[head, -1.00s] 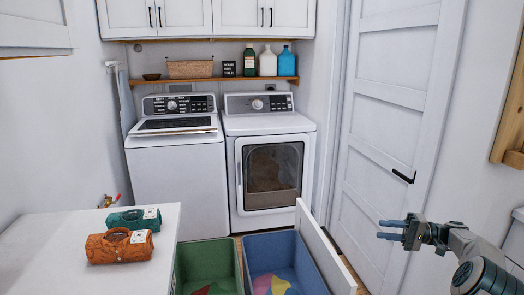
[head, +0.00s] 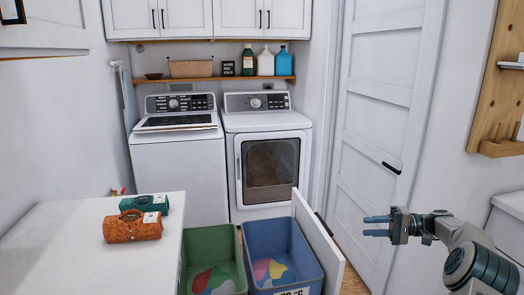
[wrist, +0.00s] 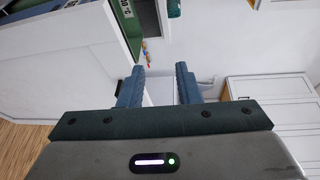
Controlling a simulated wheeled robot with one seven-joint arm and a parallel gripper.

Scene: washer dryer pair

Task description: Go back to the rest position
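My gripper (head: 377,226) is at the right of the head view, with its two blue fingers pointing left. The fingers are spread apart with nothing between them. It hangs in free air in front of the white door and is not touching anything. In the wrist view my gripper (wrist: 159,88) also shows its two fingers apart, with a clear gap between them.
A white counter (head: 65,245) at the left holds an orange item (head: 132,229) and a teal item (head: 145,203). Green (head: 222,240) and blue (head: 305,258) bins with cloths stand beside a white panel (head: 318,240). Washer (head: 178,165), dryer (head: 267,150) and closed door (head: 385,95) stand behind.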

